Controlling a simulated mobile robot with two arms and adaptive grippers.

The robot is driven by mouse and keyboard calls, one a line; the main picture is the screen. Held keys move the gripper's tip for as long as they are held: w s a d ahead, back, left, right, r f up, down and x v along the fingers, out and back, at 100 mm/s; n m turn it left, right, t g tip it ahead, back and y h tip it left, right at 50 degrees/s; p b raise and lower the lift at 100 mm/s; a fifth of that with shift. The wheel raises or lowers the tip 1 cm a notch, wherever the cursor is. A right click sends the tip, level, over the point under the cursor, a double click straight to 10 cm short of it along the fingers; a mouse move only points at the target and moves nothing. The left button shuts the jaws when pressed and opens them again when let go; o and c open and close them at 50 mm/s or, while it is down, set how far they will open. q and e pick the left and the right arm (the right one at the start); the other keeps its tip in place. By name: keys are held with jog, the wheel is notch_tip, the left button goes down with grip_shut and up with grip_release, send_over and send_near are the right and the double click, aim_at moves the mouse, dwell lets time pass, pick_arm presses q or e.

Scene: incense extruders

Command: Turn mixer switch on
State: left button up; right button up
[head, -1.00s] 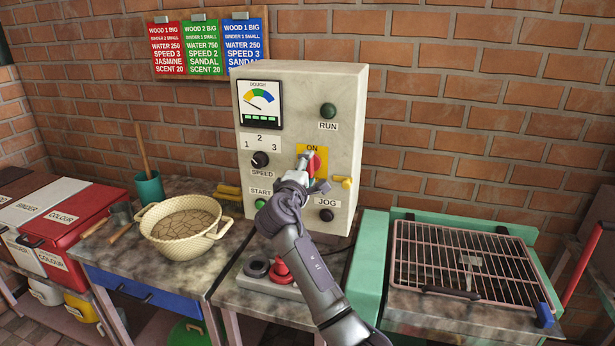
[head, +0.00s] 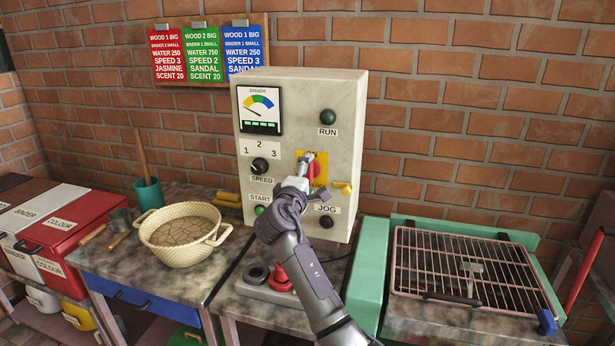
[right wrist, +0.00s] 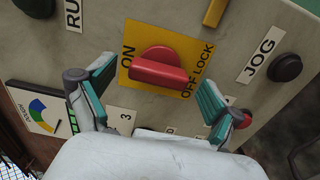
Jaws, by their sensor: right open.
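The mixer switch (head: 315,166) is a red rotary knob on a yellow plate on the front of the grey control box (head: 340,110). In the right wrist view the red knob (right wrist: 160,68) lies between ON on the left and OFF LOCK on the right, its bar running roughly crosswise in that picture. My right gripper (right wrist: 155,95) is open, with one finger to each side of the knob and clear gaps between. In the head view my right gripper (head: 302,172) is in front of the plate and hides part of it. My left gripper is not in view.
The box also carries a dial gauge (head: 260,109), a SPEED knob (head: 260,166), a RUN light (head: 328,116) and a JOG button (head: 326,221). A yellow lever (head: 343,187) sticks out beside the switch. A basket (head: 183,235) stands left; a wire rack (head: 470,265) is right.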

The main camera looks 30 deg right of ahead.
jog(key=shift+a, duration=0.1)
jog(key=v, duration=1.2)
jog(key=shift+f, duration=0.1)
